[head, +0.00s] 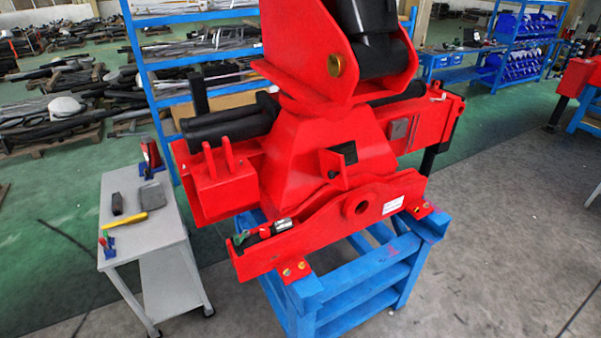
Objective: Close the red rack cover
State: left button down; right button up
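A large red crane assembly (285,160) stands on a blue stand (365,272) in the middle of the head view. A long red plate with a round hole (330,228) runs along its front and carries a white label. A small red flap with a dark square face (340,165) sticks out above it. I cannot tell which red part is the rack cover or whether it is open. Neither of my grippers is in view.
A grey cart (160,238) stands at the left with a yellow-handled tool (125,219), a black item (116,203) and a grey tray (152,195) on top. Blue shelving (195,60) stands behind. The floor at the right (510,250) is clear.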

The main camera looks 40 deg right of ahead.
aim_at(332, 164)
jog(key=i, duration=0.35)
jog(key=z, duration=0.8)
